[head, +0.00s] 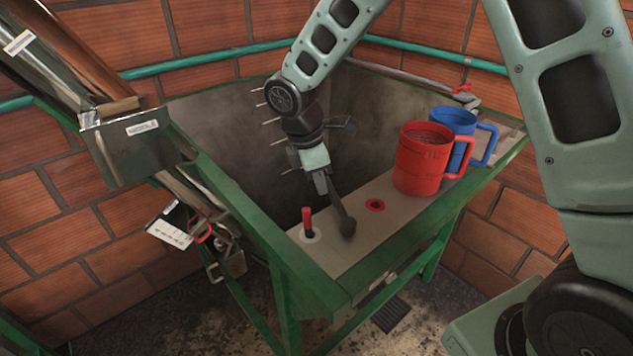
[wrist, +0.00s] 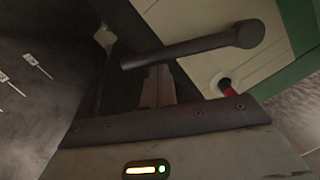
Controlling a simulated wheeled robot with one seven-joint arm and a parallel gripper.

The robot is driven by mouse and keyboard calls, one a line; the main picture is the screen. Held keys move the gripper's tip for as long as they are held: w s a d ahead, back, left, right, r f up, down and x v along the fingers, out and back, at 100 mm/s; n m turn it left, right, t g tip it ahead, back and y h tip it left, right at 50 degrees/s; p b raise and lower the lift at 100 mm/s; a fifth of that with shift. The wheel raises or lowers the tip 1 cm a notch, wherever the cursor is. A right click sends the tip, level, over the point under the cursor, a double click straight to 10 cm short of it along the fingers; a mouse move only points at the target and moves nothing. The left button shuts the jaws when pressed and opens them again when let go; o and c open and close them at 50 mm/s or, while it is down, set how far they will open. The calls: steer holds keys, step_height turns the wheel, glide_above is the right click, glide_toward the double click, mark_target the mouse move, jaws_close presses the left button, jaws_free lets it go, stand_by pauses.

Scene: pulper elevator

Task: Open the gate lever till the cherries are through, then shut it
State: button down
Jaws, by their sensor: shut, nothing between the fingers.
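A dark lever with a round knob (head: 346,226), which looks like the gate lever, stands over the metal ledge of the hopper (head: 225,115). It crosses the upper part of the wrist view (wrist: 195,46). My gripper (head: 323,186) is shut and empty, pointing down with its fingertips close beside the lever's upper part. In the wrist view the fingers (wrist: 158,80) end near the lever; I cannot tell whether they touch it. No cherries can be made out; the hopper's bottom is hidden.
A red mug (head: 420,160) and a blue mug (head: 468,130) stand to the right. A metal chute (head: 130,145) is at left.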

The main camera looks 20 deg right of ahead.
mark_target(364, 201)
steer(key=shift+d+m, duration=1)
steer(key=shift+d, duration=0.05)
steer(key=d+m, duration=0.2)
steer(key=s+d+m+g, duration=0.1)
steer(key=d+m, duration=0.1)
steer(key=shift+s+d+m+y, duration=0.1)
steer(key=shift+m+y, duration=0.2)
steer(key=d+m, duration=0.1)
steer(key=s+d+m, duration=0.1)
steer(key=shift+s+m+g+y+p, duration=0.2)
steer(key=shift+m+g+y+p, duration=0.1)
steer(key=shift+g, duration=0.1)
steer(key=shift+s+d+m+y, duration=0.15)
steer(key=shift+s+d+m, duration=0.45)
steer(key=shift+m, duration=0.3)
steer(key=shift+s+d+m+y, duration=0.15)
steer(key=shift+s+d+m, duration=0.35)
steer(key=shift+s+m, duration=0.3)
steer(key=shift+w, duration=0.1)
